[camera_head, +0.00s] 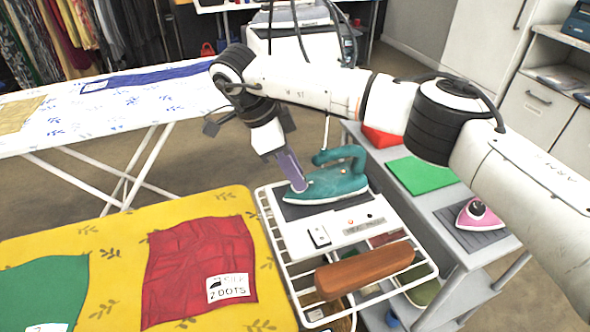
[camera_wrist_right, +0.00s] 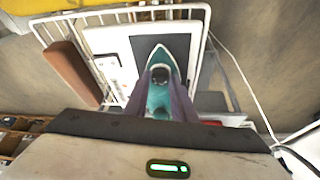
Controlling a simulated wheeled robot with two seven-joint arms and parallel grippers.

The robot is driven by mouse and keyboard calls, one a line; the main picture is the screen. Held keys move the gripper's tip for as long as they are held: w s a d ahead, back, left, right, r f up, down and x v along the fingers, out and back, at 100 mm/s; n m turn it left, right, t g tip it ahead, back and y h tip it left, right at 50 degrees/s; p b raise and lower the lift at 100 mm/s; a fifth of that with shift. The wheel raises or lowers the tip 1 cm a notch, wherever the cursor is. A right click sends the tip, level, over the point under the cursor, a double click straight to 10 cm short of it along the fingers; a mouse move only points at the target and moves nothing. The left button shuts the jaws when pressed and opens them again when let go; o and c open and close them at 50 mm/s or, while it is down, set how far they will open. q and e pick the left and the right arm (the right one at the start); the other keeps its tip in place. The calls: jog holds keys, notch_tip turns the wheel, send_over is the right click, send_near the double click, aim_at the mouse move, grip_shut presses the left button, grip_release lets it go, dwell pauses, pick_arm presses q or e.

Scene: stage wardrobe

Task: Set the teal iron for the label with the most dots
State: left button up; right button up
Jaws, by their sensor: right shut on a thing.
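The teal iron (camera_head: 335,184) rests on the white stand plate (camera_head: 345,226); it also shows in the right wrist view (camera_wrist_right: 161,58). My right gripper (camera_head: 298,184) is at one end of the iron, shut on its dark dial (camera_wrist_right: 160,75); the fingers partly hide it, and no setting is readable. A green cloth's label (camera_head: 47,328) is cut off at the bottom edge. A blue cloth's label (camera_head: 95,87) is too small to read. My left gripper is out of view.
A wooden block (camera_head: 365,270) lies on the wire rack (camera_head: 432,262) before the plate. A pink iron (camera_head: 478,216) stands on the grey cart (camera_head: 440,205), near a green folded cloth (camera_head: 422,175). The white ironing board (camera_head: 150,115) lies behind the yellow one (camera_head: 95,240).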

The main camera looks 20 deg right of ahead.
jog(key=m+g, duration=0.1)
jog(key=m, duration=0.2)
jog(key=shift+w+m+y+p, duration=0.15)
jog(key=shift+m+y+p, duration=0.15)
jog(key=shift+m+y, duration=0.1)
jog(key=m+g, duration=0.1)
jog(key=m, duration=0.1)
jog(key=shift+w+d+m+y, duration=0.1)
jog(key=shift+d+m+y, duration=0.05)
jog(key=shift+m+y, duration=0.2)
jog(key=shift+w+d+f+m+g+y+b, duration=0.1)
jog(key=shift+m+g+y+b, duration=0.25)
jog(key=shift+m, duration=0.9)
jog(key=shift+m+b, duration=0.55)
jog(key=shift+m, duration=0.05)
jog(key=shift+d+m+g+y+b, duration=0.1)
jog(key=shift+m+g+y+b, duration=0.2)
jog(key=shift+m, duration=0.3)
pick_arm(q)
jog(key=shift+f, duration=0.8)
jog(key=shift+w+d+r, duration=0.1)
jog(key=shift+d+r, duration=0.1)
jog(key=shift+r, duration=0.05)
